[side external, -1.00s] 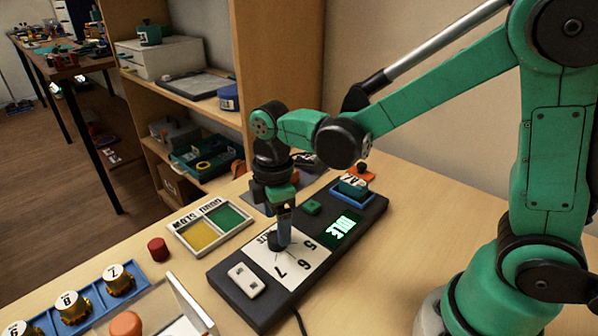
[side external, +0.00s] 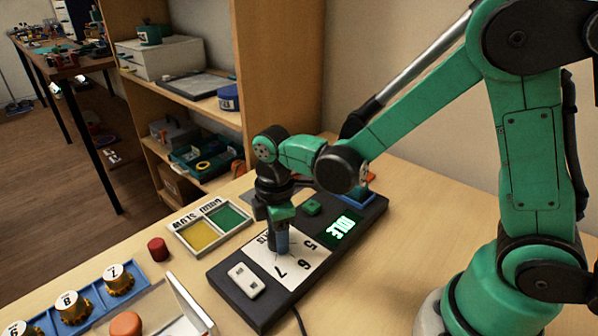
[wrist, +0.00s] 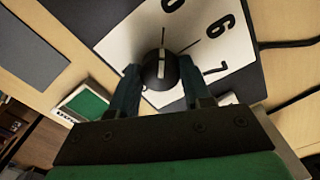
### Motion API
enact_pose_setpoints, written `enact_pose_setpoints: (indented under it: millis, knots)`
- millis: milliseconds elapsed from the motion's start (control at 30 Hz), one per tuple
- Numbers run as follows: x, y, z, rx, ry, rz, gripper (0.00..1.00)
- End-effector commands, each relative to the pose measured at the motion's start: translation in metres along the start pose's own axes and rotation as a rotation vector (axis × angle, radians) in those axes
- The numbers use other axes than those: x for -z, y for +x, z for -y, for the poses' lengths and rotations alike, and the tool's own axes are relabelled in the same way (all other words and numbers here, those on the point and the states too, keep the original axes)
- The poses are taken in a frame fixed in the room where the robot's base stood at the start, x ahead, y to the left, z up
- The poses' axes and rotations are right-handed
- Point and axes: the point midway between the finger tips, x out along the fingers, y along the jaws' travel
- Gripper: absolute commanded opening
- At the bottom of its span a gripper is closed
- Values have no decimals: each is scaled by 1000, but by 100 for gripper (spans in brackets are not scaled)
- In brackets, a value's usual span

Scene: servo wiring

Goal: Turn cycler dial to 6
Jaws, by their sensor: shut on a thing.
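The cycler dial (wrist: 160,72) is a round dark knob with a white pointer line, on a white panel of a dark box. In the wrist view its pointer aims up, near the partly cut-off number at the top edge. The 6 (wrist: 228,25) and 7 (wrist: 214,68) lie to its right. My gripper (wrist: 160,85) is shut on the dial, with a finger on either side. In the side view my gripper (side external: 278,245) reaches down to the panel (side external: 300,258) and hides most of the dial.
The dark box (side external: 235,298) also carries a white switch block (side external: 246,280), a green button (side external: 312,207) and a lit green display (side external: 341,228). A yellow and green tray (side external: 210,227) and a red cylinder (side external: 157,249) stand to the left. Cables run from the box.

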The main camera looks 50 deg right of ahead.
Motion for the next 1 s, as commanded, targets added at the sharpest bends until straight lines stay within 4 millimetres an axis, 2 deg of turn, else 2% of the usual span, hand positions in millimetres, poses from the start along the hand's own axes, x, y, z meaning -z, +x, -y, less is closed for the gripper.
enact_pose_setpoints:
  millis: [367, 1000]
  knots:
    - [0, 0, 0, 1, 121, 0, 0]
    - [0, 0, 1, 0, 656, 1, 0]
